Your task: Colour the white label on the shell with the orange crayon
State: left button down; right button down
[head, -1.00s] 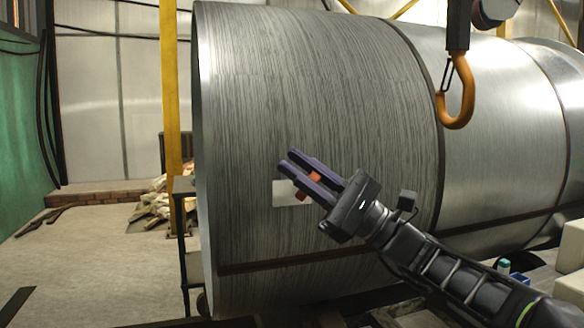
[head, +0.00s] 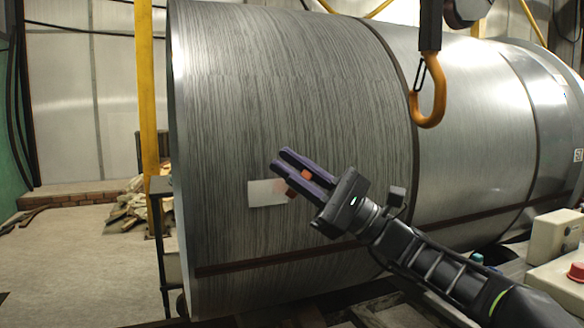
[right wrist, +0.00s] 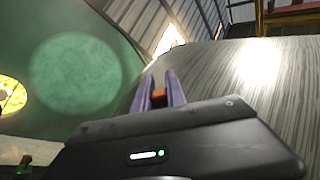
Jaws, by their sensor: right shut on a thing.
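The white label (head: 262,193) is a small rectangle on the curved side of the large grey shell (head: 300,90). My right gripper (head: 280,160) is in front of the shell, just above and right of the label, its purple fingers pointing up and left. It is shut on the orange crayon (head: 306,174); the crayon's darker lower end sticks out below the fingers at the label's right edge. A faint orange tint shows on the label's right part. I cannot tell whether the crayon touches. In the right wrist view, the crayon (right wrist: 159,96) sits between the fingers. My left gripper is out of view.
An orange hook (head: 430,105) hangs in front of the shell at upper right. A yellow post (head: 147,90) and a wood pile (head: 130,205) stand left. A control box with a red button (head: 577,271) is at lower right.

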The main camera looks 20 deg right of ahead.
jog(key=shift+s+a+b, duration=0.2)
jog(key=shift+a+b, duration=0.45)
jog(key=shift+a, duration=1.45)
jog(key=shift+a, duration=0.1)
jog(key=a+b, duration=0.1)
jog(key=a, duration=0.3)
jog(key=shift+a, duration=0.1)
jog(key=shift+r, duration=0.45)
